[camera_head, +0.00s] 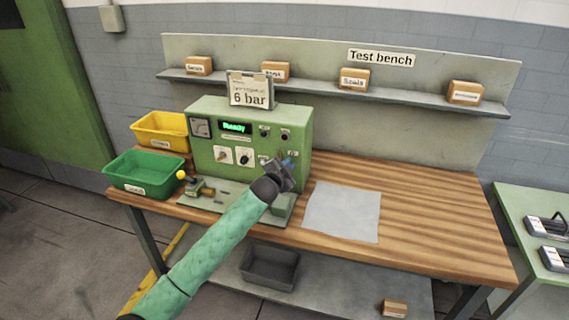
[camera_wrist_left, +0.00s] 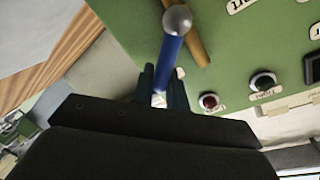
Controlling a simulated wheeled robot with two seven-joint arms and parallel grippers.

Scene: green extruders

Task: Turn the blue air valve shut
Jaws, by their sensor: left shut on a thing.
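The blue air valve lever (camera_head: 291,158) is at the lower right of the green test unit's front (camera_head: 262,137). In the left wrist view the blue lever (camera_wrist_left: 171,55) runs from a round silver hub down between dark fingers. A brass-coloured pipe lies behind it. My left gripper (camera_head: 284,168) is at the lever in the head view and partly hides it. In the left wrist view the left gripper (camera_wrist_left: 163,82) is shut on the lever's end. The right gripper is in neither view.
The unit's panel has knobs and a lit green display (camera_head: 236,127). A "6 bar" sign (camera_head: 249,92) stands on top. Yellow (camera_head: 160,130) and green (camera_head: 144,172) bins stand at left. A grey sheet (camera_head: 342,211) lies on the bench; the wood to its right is clear.

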